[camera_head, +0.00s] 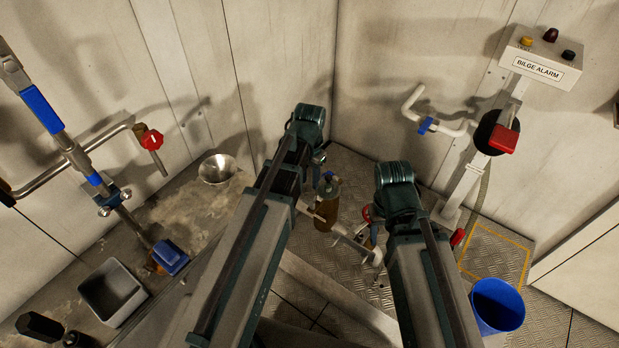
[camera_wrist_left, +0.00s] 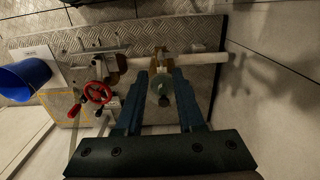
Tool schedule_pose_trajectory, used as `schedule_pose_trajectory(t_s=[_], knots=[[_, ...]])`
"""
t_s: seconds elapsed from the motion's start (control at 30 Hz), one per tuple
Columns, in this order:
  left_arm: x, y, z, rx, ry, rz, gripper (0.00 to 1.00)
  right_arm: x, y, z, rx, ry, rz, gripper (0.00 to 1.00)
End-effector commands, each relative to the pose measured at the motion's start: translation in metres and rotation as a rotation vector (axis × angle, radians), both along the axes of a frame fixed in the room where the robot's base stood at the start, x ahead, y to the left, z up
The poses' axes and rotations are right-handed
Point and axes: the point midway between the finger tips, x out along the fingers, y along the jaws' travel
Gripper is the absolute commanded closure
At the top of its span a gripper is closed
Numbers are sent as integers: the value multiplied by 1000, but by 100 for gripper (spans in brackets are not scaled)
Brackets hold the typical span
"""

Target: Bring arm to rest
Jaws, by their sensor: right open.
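My left arm (camera_head: 258,235) rises in the head view to its bent joint (camera_head: 309,122); its gripper is mostly hidden behind it. In the left wrist view my left gripper (camera_wrist_left: 166,78) points toward the grating, with its two dark blue fingers apart. A brownish-green cylindrical fitting (camera_wrist_left: 160,90) shows between the fingers. I cannot tell whether they touch it. A brown cylinder (camera_head: 327,207) shows beside my left arm in the head view.
Pale pipework (camera_head: 352,243) runs low between my arms. A red handwheel (camera_wrist_left: 97,92) stands beside it. A blue bucket (camera_head: 497,305) and the bilge alarm post (camera_head: 468,180) are at right. A valve pipe (camera_head: 45,110), funnel (camera_head: 217,169) and grey bin (camera_head: 112,292) are at left.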

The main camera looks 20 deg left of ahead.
Motion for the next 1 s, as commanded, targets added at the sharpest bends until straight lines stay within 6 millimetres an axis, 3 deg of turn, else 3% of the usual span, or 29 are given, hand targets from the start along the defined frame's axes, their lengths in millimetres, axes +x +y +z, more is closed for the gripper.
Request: schedule_pose_trajectory(t_s=[0.27, 0.37, 0.5, 0.7, 0.83, 1.0], knots=[[-3, -3, 3, 2, 2, -2, 62, 0, 0, 3, 0, 0, 0, 50], [-21, -22, 24, 12, 7, -7, 62, 0, 0, 24, 0, 0, 0, 50], [-62, -60, 63, 46, 19, -11, 62, 0, 0, 63, 0, 0, 0, 50], [-111, -96, 101, 89, 24, -5, 62, 0, 0, 100, 0, 0, -1, 50], [-127, -105, 110, 106, 24, -1, 62, 0, 0, 109, 0, 0, -1, 50], [-129, -108, 110, 110, 24, 3, 62, 0, 0, 108, 0, 0, -1, 50]])
